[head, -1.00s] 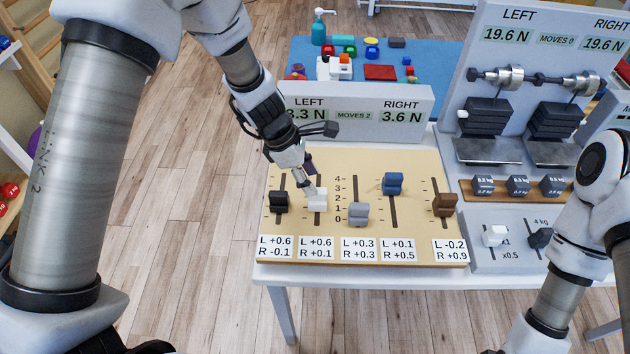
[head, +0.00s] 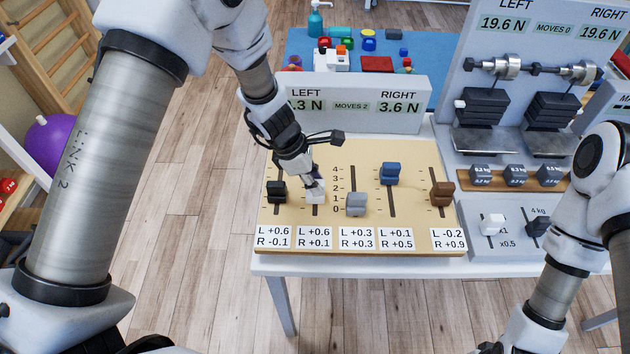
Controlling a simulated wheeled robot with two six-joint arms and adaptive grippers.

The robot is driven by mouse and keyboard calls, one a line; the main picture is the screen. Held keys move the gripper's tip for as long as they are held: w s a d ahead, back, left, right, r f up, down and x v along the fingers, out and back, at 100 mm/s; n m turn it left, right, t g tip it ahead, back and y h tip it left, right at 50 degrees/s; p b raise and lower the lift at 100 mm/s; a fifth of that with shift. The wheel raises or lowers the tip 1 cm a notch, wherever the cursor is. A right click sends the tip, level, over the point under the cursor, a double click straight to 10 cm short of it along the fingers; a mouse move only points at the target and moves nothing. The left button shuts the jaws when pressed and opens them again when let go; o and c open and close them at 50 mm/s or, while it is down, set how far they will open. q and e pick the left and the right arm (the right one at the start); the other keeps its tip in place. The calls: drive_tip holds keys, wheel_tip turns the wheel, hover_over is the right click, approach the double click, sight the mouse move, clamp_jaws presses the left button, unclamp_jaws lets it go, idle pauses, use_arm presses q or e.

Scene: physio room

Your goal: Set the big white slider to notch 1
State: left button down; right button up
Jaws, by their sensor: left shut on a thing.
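The big white slider (head: 315,196) sits in its slot on the yellow slider board (head: 400,242), second from the left. It stands at about the height of mark 1 on the printed 0 to 4 scale, perhaps slightly above it. My left gripper (head: 315,184) reaches down from above and is shut on the white slider, hiding its upper part and the slot behind it. My right gripper is outside the view; only my right arm shows at the right.
A black slider (head: 277,191) stands close to the left and a grey slider (head: 357,204) close to the right. Blue (head: 390,173) and brown (head: 441,193) sliders are farther right. A display (head: 355,104) reading MOVES 2 stands behind the board.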

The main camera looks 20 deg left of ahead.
use_arm(q)
drive_tip(key=shift+s+d, duration=0.1)
drive_tip(key=shift+s, duration=0.05)
drive_tip(key=c, duration=1.3)
unclamp_jaws()
drive_tip(key=shift+c, duration=0.2)
drive_tip(key=o, duration=0.3)
drive_tip(key=shift+f, duration=0.1)
drive_tip(key=shift+o, duration=0.2)
drive_tip(key=shift+w, duration=0.25)
drive_tip(key=shift+s+r, duration=0.1)
drive_tip(key=shift+r, duration=0.2)
drive_tip(key=v, duration=1.1)
drive_tip(key=shift+a+r, duration=0.2)
drive_tip(key=shift+a, duration=0.05)
